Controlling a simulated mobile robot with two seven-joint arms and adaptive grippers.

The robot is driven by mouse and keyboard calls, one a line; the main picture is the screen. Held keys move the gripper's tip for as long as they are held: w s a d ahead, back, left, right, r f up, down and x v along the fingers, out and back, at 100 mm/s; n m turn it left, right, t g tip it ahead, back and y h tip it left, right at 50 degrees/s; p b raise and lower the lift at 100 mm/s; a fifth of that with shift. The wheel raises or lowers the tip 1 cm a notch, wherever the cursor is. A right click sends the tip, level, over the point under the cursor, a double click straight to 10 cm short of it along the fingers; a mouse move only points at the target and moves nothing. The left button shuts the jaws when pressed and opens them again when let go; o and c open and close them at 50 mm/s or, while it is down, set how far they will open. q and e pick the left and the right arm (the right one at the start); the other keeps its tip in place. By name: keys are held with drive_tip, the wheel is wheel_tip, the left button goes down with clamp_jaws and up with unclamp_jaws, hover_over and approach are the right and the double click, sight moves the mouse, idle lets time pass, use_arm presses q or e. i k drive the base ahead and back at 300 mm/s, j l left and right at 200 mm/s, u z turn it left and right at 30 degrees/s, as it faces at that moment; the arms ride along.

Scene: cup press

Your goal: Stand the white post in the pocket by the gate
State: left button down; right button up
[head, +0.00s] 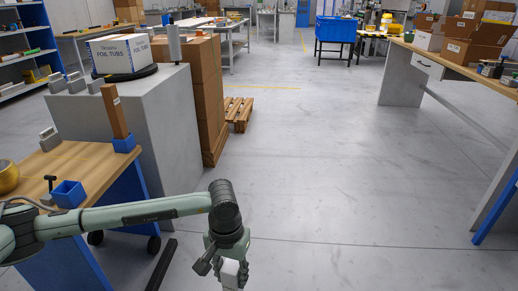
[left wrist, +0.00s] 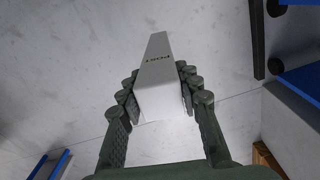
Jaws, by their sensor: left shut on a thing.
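My left gripper (head: 230,268) points down over the open floor and is shut on the white post (head: 229,274). In the left wrist view the white post (left wrist: 160,80) sits between both fingers of the left gripper (left wrist: 158,98) and sticks out past the fingertips, with small dark lettering on it. A blue pocket (head: 68,194) with an open top stands on the wooden table, left of and apart from the gripper. A second blue pocket (head: 125,143) holds a tall brown post (head: 114,111). I cannot tell which thing is the gate. My right gripper is out of view.
The wooden table (head: 95,167) also bears a yellow round object (head: 8,177), a small black upright piece (head: 50,183) and grey brackets (head: 49,139). A grey block (head: 175,112) behind it carries a white box (head: 121,55). The floor (head: 330,180) to the right is clear.

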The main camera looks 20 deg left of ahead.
sight(73, 202)
drive_tip(key=i+u, duration=0.6)
drive_tip(key=u, duration=0.15)
drive_tip(key=i+l+u, duration=0.1)
drive_tip(key=i+u, duration=0.3)
drive_tip(key=k, duration=0.1)
